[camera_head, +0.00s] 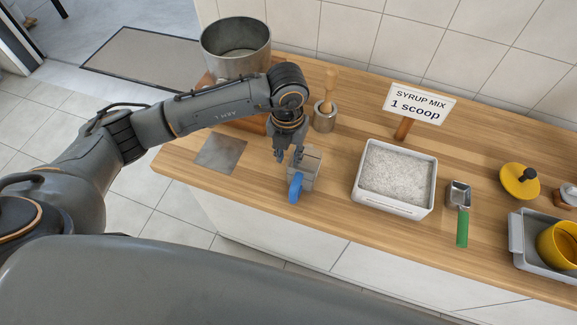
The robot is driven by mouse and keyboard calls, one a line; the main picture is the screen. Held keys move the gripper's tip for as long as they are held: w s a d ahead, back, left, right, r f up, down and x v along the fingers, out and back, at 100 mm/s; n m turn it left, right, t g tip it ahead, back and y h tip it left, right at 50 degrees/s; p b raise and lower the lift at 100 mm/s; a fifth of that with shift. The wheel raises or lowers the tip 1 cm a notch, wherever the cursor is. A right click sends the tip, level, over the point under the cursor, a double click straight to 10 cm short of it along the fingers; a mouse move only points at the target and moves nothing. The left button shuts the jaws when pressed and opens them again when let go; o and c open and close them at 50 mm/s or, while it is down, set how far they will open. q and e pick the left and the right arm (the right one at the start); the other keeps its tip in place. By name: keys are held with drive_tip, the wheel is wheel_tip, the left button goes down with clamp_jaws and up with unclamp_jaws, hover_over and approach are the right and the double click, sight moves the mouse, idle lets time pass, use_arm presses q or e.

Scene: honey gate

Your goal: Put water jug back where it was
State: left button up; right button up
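The water jug, a small grey box-shaped vessel (311,171) with a blue handle (296,187), stands on the wooden counter near its front edge. The handle faces the front. My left gripper (288,157) comes down from above at the jug's left back side. Its two fingers point down and show a gap between them; the right finger overlaps the jug in the picture. I cannot tell whether it touches the jug. A flat grey square (221,153) lies on the counter left of the jug. My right gripper is not in view.
A steel pot (236,46) stands at the back left. A pestle-like tool in a metal cup (324,117) stands behind the jug. To the right are a white bin of granules (395,175), a sign (420,103), a green-handled scoop (461,225), a yellow lid (519,181) and a grey tray (518,236).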

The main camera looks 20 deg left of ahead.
use_arm(q)
drive_tip(key=shift+r, duration=2.35)
